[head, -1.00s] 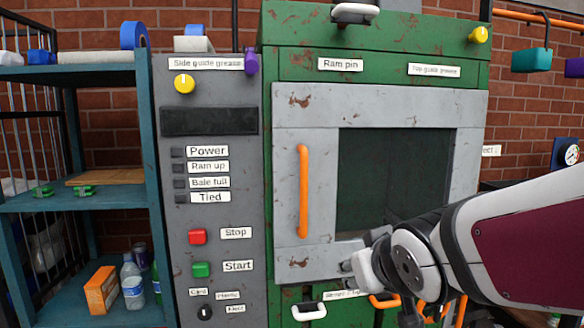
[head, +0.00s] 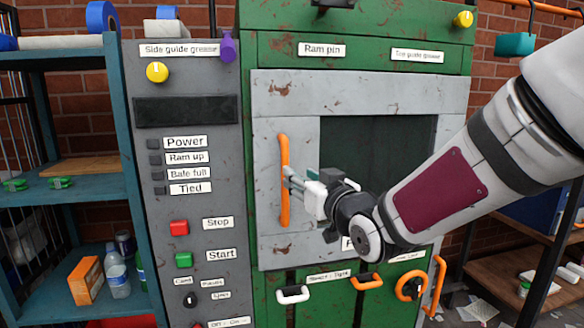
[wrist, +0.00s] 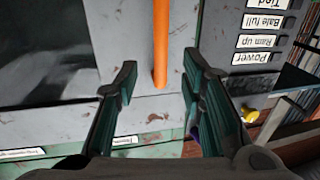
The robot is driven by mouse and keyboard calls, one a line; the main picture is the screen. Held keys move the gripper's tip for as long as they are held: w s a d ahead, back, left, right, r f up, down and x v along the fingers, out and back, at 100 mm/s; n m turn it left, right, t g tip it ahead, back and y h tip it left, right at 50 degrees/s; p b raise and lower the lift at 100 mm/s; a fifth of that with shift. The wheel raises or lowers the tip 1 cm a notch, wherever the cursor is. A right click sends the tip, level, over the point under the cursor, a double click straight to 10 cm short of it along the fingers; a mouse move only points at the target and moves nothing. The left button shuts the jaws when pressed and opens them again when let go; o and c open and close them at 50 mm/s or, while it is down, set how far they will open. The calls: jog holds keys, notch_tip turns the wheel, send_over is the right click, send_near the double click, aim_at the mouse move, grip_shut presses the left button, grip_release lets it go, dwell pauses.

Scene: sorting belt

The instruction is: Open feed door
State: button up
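The feed door (head: 385,101) is a grey, rust-spotted frame around a dark window on the green machine. It looks closed. Its vertical orange handle (head: 284,180) is at the door's left side. My gripper (head: 290,182) is at the handle in the head view, with its fingertips close to the bar. The lower part of the door is partly hidden by my arm.
A grey control panel (head: 190,110) with a red stop button (head: 179,227) and green start button (head: 183,260) stands left of the door. Below are a white handle (head: 293,294) and an orange handle (head: 367,282). Blue shelves (head: 85,187) stand at far left.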

jog(key=x, duration=0.9)
jog(key=shift+a, duration=0.15)
grip_shut()
